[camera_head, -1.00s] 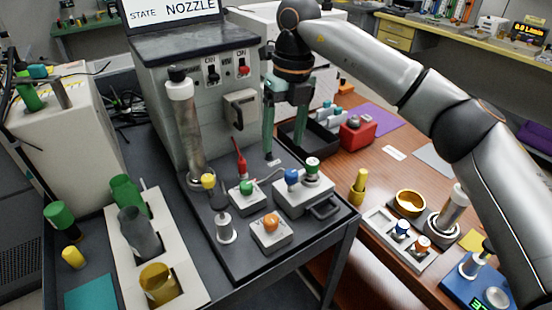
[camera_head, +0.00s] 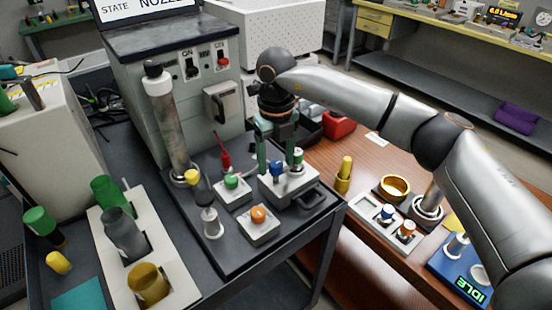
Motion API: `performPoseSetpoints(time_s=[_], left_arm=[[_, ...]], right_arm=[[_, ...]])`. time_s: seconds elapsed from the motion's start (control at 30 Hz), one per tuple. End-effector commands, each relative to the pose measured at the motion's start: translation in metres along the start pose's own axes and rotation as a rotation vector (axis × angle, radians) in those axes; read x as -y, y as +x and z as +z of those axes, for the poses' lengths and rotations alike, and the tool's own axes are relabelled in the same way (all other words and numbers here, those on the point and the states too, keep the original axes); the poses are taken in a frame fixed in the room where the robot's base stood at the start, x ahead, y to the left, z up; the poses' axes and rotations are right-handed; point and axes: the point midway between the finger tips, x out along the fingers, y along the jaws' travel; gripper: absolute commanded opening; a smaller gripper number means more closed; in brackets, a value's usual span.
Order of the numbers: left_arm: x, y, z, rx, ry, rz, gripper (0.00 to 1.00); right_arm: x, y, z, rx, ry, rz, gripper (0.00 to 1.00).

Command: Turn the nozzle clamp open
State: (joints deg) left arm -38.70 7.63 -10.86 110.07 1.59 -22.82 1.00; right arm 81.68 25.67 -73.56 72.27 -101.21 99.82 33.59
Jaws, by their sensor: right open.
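A grey classifier (camera_head: 172,90) stands at the back of the dark cart, with a display above that reads "STATE" and part of "NOZZLE". A tall metal tube (camera_head: 168,125) with a black cap stands at its front, with a yellow knob (camera_head: 193,176) near its foot. A red lever (camera_head: 224,157) stands beside a green-knobbed block (camera_head: 232,182). Which part is the nozzle clamp is not clear. My right gripper (camera_head: 277,158) is open and points down over the block with blue (camera_head: 277,172) and green knobs (camera_head: 298,158); contact cannot be told. My left gripper is out of view.
An orange-knobbed block (camera_head: 260,216) and a small post (camera_head: 211,220) are at the cart's front. A white rack (camera_head: 112,245) with vials is at left. A wooden table (camera_head: 365,180) with a yellow vial, gold ring and small instruments lies right.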

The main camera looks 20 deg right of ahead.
Motion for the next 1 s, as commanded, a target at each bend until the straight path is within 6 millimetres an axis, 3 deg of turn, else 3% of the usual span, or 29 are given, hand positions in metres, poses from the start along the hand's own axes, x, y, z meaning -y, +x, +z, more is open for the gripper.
performPoseSetpoints(time_s=[0.3, 0.9, 1.0], left_arm=[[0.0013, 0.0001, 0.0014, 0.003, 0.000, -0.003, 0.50], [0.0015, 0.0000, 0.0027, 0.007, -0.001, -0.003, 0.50], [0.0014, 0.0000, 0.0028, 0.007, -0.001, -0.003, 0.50]], right_arm=[[0.0000, 0.0028, 0.0000, 0.001, -0.001, 0.000, 0.69], [0.0000, 0.0024, 0.0001, 0.001, 0.000, 0.000, 0.02], [0.0000, 0.0023, 0.0001, 0.001, 0.000, 0.000, 0.00]])
